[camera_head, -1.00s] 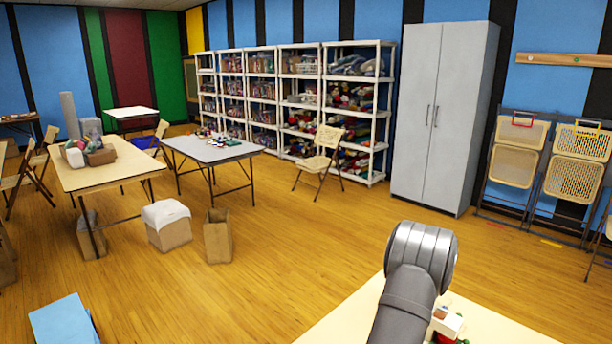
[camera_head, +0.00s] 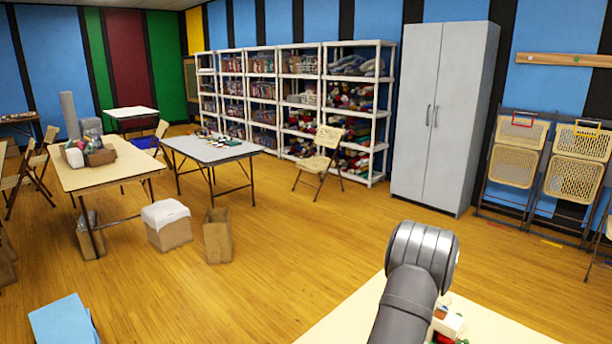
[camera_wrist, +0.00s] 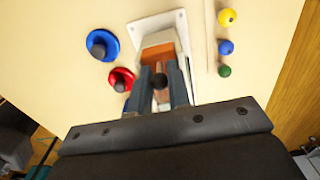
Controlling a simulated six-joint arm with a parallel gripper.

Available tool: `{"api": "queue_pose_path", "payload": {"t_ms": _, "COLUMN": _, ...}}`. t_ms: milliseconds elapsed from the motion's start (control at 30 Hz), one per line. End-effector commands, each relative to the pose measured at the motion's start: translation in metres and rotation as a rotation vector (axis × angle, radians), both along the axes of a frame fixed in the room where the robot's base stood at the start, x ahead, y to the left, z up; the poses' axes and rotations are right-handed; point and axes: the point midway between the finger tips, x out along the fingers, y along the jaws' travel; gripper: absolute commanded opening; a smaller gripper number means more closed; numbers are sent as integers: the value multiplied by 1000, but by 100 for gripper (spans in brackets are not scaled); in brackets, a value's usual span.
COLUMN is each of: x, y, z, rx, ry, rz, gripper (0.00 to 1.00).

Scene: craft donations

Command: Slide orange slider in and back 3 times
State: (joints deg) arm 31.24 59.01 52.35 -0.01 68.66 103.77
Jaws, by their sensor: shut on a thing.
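The orange slider (camera_wrist: 158,53) shows in the wrist view, at the top middle, set in a white housing on a white base plate (camera_wrist: 152,24). My gripper (camera_wrist: 160,80) is shut on a dark round knob on the slider's near side, with one finger on each side of it. The fingers hide the near part of the slider and housing. In the head view my arm covers most of this spot; only a bit of a white and red item (camera_head: 447,322) shows beside it.
On the cream tabletop (camera_wrist: 60,40), blue (camera_wrist: 103,44) and red (camera_wrist: 121,80) discs with dark knobs lie left of the slider. Yellow (camera_wrist: 227,17), blue (camera_wrist: 226,47) and green (camera_wrist: 224,70) balls lie to the right, near a thin rod. Wooden floor shows past the table's right edge.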

Motion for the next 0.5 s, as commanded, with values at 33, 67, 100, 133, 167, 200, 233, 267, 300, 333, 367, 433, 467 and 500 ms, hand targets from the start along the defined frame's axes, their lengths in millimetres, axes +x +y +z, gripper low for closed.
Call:
{"api": "queue_pose_path", "payload": {"t_ms": 33, "x": 0, "y": 0, "z": 0, "rx": -1, "ry": 1, "rz": -1, "gripper": 0}}
{"api": "queue_pose_path", "payload": {"t_ms": 67, "x": 1, "y": 0, "z": 0, "rx": -1, "ry": 1, "rz": -1, "gripper": 0}}
{"api": "queue_pose_path", "payload": {"t_ms": 100, "x": 2, "y": 2, "z": 0, "rx": -1, "ry": 1, "rz": 0, "gripper": 0}}
{"api": "queue_pose_path", "payload": {"t_ms": 133, "x": 4, "y": 3, "z": 0, "rx": -1, "ry": 1, "rz": 0, "gripper": 0}}
{"api": "queue_pose_path", "payload": {"t_ms": 167, "x": 5, "y": 4, "z": 0, "rx": -1, "ry": 1, "rz": 0, "gripper": 0}}
{"api": "queue_pose_path", "payload": {"t_ms": 200, "x": 6, "y": 6, "z": 0, "rx": -1, "ry": 1, "rz": 0, "gripper": 0}}
{"api": "queue_pose_path", "payload": {"t_ms": 233, "x": 8, "y": 7, "z": 0, "rx": -1, "ry": 1, "rz": 0, "gripper": 0}}
{"api": "queue_pose_path", "payload": {"t_ms": 267, "x": 9, "y": 9, "z": 0, "rx": -1, "ry": 1, "rz": 0, "gripper": 0}}
{"api": "queue_pose_path", "payload": {"t_ms": 300, "x": 10, "y": 10, "z": 0, "rx": -1, "ry": 1, "rz": 1, "gripper": 0}}
{"api": "queue_pose_path", "payload": {"t_ms": 333, "x": 12, "y": 11, "z": 0, "rx": -1, "ry": 1, "rz": 1, "gripper": 0}}
{"api": "queue_pose_path", "payload": {"t_ms": 367, "x": 13, "y": 13, "z": 0, "rx": -1, "ry": -1, "rz": 1, "gripper": 0}}
{"api": "queue_pose_path", "payload": {"t_ms": 433, "x": 15, "y": 15, "z": 0, "rx": -1, "ry": -1, "rz": 1, "gripper": 0}}
{"api": "queue_pose_path", "payload": {"t_ms": 467, "x": 17, "y": 16, "z": 0, "rx": -1, "ry": -1, "rz": 1, "gripper": 0}}
{"api": "queue_pose_path", "payload": {"t_ms": 500, "x": 18, "y": 17, "z": 0, "rx": -1, "ry": -1, "rz": 1, "gripper": 0}}
